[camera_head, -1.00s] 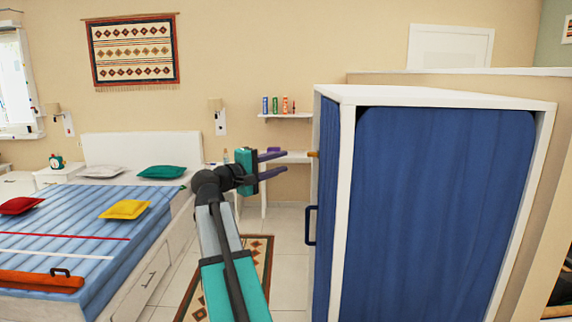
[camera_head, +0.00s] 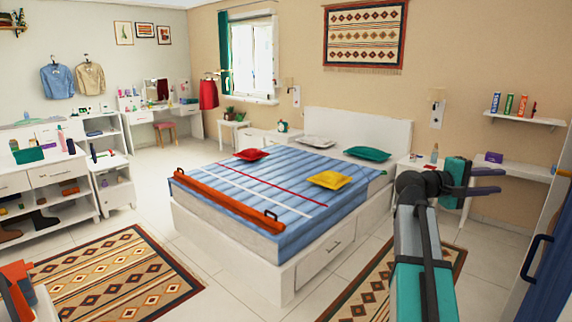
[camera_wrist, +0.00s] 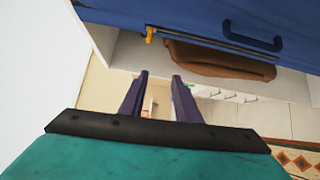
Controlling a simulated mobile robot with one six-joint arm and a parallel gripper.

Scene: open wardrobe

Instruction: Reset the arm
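My gripper (camera_head: 499,181) is at the right of the head view, its two purple fingers apart and nothing between them. In the wrist view the fingers of my gripper (camera_wrist: 160,76) also stand apart and empty. My arm (camera_head: 423,255) is stretched forward. The wardrobe shows only as a blue door with a dark handle (camera_head: 535,259) at the right edge of the head view. In the wrist view a blue panel (camera_wrist: 195,18) with a dark handle (camera_wrist: 254,37) lies above the fingers, apart from them.
The bed (camera_head: 265,252) with an orange bar (camera_head: 225,200) fills the middle. A small shelf (camera_head: 525,118) hangs above a white table (camera_head: 515,170) behind my gripper. Patterned rugs (camera_head: 110,278) lie on the floor. A brown item (camera_wrist: 215,61) is beside the blue panel in the wrist view.

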